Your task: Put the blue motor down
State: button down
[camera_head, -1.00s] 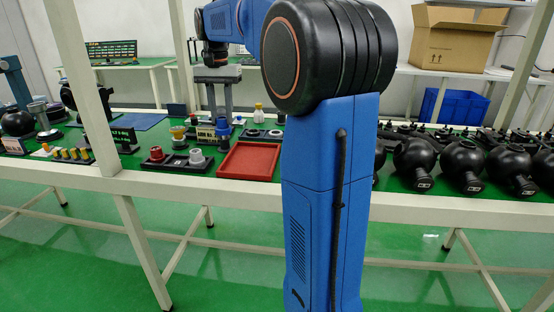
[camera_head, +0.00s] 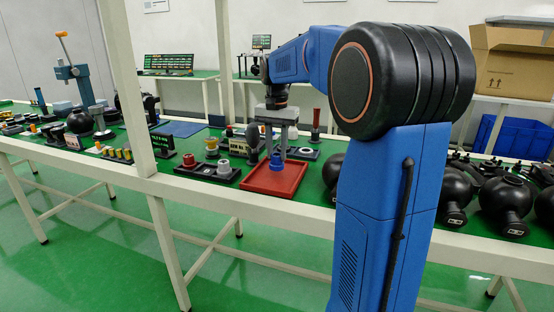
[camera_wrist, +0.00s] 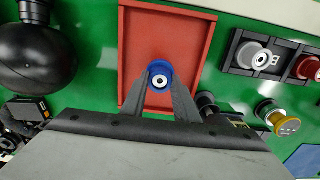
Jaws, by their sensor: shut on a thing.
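The blue motor (camera_head: 276,162) is a small blue cylinder; in the wrist view it shows from above as a blue ring (camera_wrist: 160,67) with a pale centre. My gripper (camera_head: 276,154) points down and is shut on it, with a grey finger on each side of the motor in the wrist view. The motor is over the red tray (camera_head: 262,187), inside its outline. Whether its underside touches the tray floor cannot be told. The tray (camera_wrist: 190,30) looks otherwise empty.
A black holder (camera_head: 205,172) with a grey and a red part stands left of the tray. Yellow-topped parts (camera_head: 211,144) are behind it. Black round housings (camera_head: 508,200) line the right. A white frame post (camera_head: 130,90) rises at the left.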

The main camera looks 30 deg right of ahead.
aim_at(276, 156)
jog(key=shift+f, duration=1.3)
jog(key=c, duration=1.3)
grip_release()
jog(key=shift+f, duration=0.1)
jog(key=shift+c, duration=0.2)
notch_tip(276, 156, up, 12)
jog(key=s+a+f+n+t, duration=0.1)
jog(key=s+a+f+n, duration=0.2)
jog(key=s, duration=0.7)
jog(key=s+a+f+n+t, duration=0.2)
jog(key=s+a+f+n, duration=0.2)
jog(key=s+a+f, duration=0.3)
jog(key=s+a+f+n+t, duration=0.1)
jog(key=s+a+f+n, duration=0.2)
jog(key=s+a+f, duration=0.3)
jog(key=s+f, duration=0.5)
jog(key=s, duration=0.2)
jog(key=shift+t, duration=0.4)
